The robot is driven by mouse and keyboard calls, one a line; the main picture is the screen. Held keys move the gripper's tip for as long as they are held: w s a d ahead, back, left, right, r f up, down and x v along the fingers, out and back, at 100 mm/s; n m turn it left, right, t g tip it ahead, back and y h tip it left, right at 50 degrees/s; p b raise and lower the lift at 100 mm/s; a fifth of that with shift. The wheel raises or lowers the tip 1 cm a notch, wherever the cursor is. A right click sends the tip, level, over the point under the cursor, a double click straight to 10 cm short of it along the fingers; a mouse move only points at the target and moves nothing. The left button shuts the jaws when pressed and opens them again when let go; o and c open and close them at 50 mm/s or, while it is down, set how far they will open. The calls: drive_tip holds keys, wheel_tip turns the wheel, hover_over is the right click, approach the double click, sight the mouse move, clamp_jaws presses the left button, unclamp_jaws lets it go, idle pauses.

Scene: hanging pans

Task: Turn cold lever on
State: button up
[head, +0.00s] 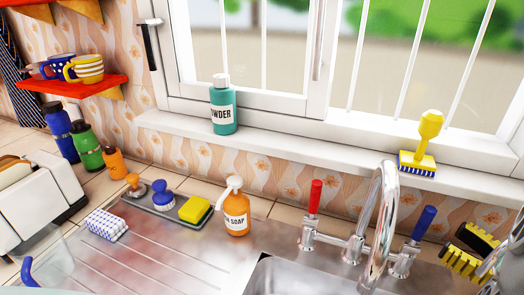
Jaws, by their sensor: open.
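The cold lever, the tap's blue handle (424,222), stands nearly upright at the right end of the mixer tap, leaning slightly right. The hot lever, a red handle (315,196), stands upright at the left end. The chrome spout (382,205) arches between them toward the sink. My gripper (459,250), with yellow and black fingers, is at the lower right edge, to the right of the blue handle and a little lower in the picture. It is open, empty and apart from the handle. Part of it is cut off by the frame.
An orange soap bottle (236,212), a yellow sponge (194,209) and brushes stand left of the sink (295,275). A yellow brush (425,145) and a green powder bottle (222,108) stand on the windowsill (290,148). The steel drainboard's front is mostly clear.

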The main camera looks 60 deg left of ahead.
sight(425, 220)
drive_tip(key=a+p, duration=0.1)
drive_tip(key=a, duration=0.5)
drive_tip(key=shift+a, duration=0.4)
clamp_jaws()
